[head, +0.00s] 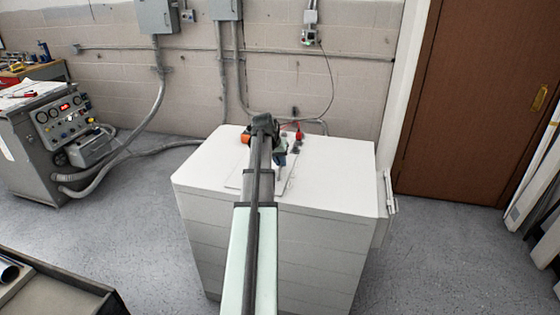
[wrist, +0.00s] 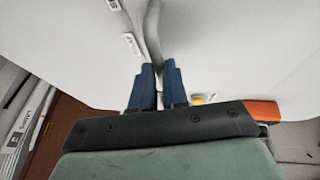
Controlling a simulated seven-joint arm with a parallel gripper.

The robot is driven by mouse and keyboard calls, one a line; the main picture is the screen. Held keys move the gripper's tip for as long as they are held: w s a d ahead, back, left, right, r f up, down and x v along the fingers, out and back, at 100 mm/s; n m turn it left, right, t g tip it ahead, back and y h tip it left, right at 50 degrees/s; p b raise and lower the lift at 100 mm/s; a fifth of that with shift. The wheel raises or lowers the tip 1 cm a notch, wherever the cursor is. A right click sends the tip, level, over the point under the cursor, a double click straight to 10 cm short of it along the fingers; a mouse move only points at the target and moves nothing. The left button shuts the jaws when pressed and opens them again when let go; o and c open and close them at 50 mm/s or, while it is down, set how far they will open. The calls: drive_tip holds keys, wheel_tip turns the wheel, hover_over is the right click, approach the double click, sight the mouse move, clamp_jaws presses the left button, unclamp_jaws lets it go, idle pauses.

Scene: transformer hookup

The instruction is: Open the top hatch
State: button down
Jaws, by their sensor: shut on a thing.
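The white cabinet (head: 320,245) stands in the middle of the head view. The top hatch (head: 235,180) shows as a pale outlined panel on its top, mostly hidden by my arm. My gripper (head: 283,160) is low over the cabinet top, its fingertips partly hidden. In the wrist view, the two blue fingers of my gripper (wrist: 158,75) are close together at a narrow grey strip, with pale surfaces on both sides. They appear shut on an edge of the hatch. How far the hatch is raised cannot be told.
Small red and dark parts (head: 298,135) stand at the back of the cabinet top. A grey control console (head: 65,125) with hoses is at the left. A brown door (head: 480,100) is at the right. Floor is free on both sides of the cabinet.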

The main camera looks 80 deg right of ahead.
idle(0.3)
hover_over(237, 167)
idle(0.5)
drive_tip(key=c, duration=1.1)
unclamp_jaws()
drive_tip(key=shift+s, duration=0.1)
drive_tip(key=shift+c, duration=0.2)
drive_tip(key=v, duration=1.3)
drive_tip(key=shift+r, duration=0.4)
drive_tip(key=shift+a, duration=0.1)
